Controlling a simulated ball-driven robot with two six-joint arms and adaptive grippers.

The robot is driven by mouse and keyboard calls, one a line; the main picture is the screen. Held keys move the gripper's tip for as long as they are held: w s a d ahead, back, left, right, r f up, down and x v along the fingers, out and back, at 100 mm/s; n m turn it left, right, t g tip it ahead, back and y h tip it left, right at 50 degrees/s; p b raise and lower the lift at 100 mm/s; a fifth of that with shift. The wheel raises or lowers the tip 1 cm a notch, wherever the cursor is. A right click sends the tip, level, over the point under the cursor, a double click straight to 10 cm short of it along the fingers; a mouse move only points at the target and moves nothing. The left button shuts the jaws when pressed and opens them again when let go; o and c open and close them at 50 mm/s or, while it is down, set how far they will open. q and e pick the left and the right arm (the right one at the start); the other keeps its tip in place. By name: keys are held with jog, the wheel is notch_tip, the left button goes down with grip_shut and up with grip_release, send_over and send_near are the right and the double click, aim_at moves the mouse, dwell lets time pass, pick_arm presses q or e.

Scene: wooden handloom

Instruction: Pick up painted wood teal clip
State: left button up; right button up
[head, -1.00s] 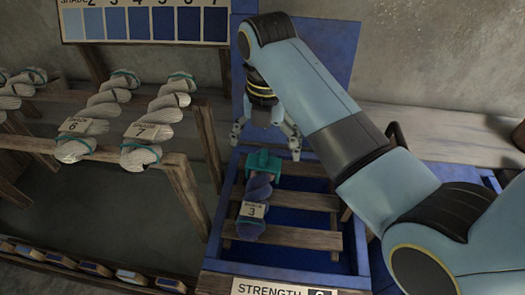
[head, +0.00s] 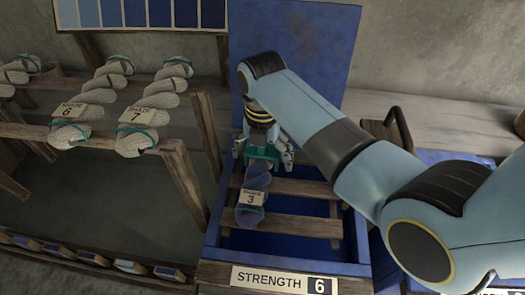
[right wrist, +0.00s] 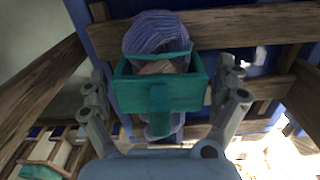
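The teal clip (head: 262,152) sits at the upper end of a blue twisted yarn skein (head: 251,190) tagged 3, on the wooden slats of the blue box. In the right wrist view the clip (right wrist: 160,95) is a teal frame with a stem, around the yarn's end. My right gripper (head: 263,159) is low over the clip, with one finger on each side. In the right wrist view the gripper (right wrist: 165,92) is open, and narrow gaps seem to show between its fingers and the clip. My left gripper is out of view.
The blue box (head: 215,240) has a raised blue lid (head: 292,35) behind and a STRENGTH 6 sign (head: 283,281) in front. A wooden rack (head: 185,180) at left holds pale skeins tagged 6 and 7. A shade chart (head: 150,14) hangs above it.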

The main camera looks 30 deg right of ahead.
jog(key=c, duration=1)
